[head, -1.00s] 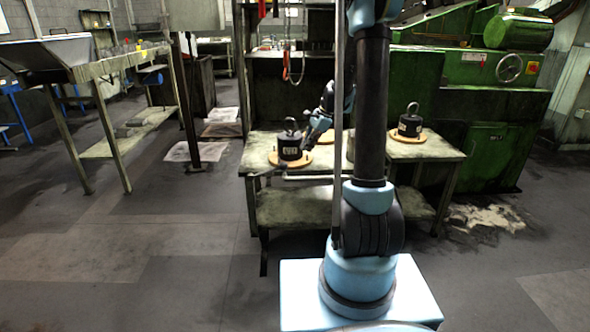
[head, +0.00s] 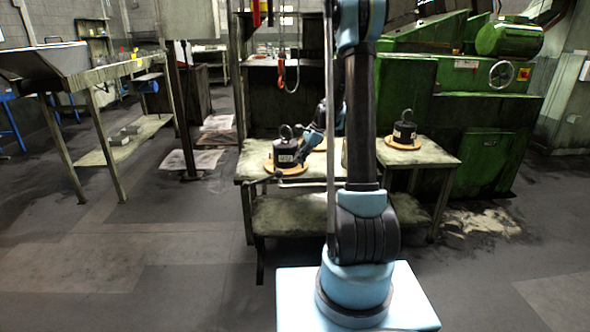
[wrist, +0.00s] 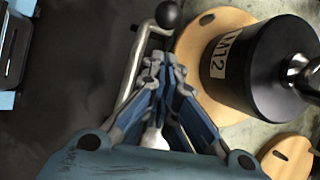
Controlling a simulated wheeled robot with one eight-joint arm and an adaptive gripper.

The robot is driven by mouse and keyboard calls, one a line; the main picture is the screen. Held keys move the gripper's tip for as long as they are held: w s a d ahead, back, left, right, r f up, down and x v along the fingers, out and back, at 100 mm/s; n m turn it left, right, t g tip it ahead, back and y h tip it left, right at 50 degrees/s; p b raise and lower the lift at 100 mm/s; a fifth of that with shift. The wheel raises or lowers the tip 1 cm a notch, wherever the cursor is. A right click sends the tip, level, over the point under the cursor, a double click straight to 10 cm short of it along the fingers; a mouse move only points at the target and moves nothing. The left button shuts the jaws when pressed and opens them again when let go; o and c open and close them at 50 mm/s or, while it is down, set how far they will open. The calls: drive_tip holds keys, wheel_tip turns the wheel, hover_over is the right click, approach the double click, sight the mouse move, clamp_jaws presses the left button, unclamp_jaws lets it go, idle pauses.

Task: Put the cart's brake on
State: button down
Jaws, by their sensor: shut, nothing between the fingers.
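The cart (head: 290,216) is a worn, pale-topped table with a lower shelf, in the middle of the head view. A bent metal brake lever (wrist: 131,75) with a black ball knob (wrist: 168,14) shows in the wrist view, beside a wooden disc. My gripper (wrist: 160,62) is shut and empty, its fingertips close beside the lever's rod and below the knob in the picture. I cannot tell whether they touch. A pale rounded part (wrist: 153,138) shows behind the fingers. In the head view, my gripper (head: 303,152) is small and partly hidden, near the cart's front edge.
A black weight marked M12 (wrist: 262,65) stands on a wooden disc (wrist: 190,42) close to my gripper. Another black weight (head: 404,130) stands on the right part of the worktop. A green machine (head: 455,110) is behind. Open floor (head: 150,255) lies to the left.

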sight(291, 174)
drive_tip(key=x, duration=0.9)
drive_tip(key=shift+f, duration=0.15)
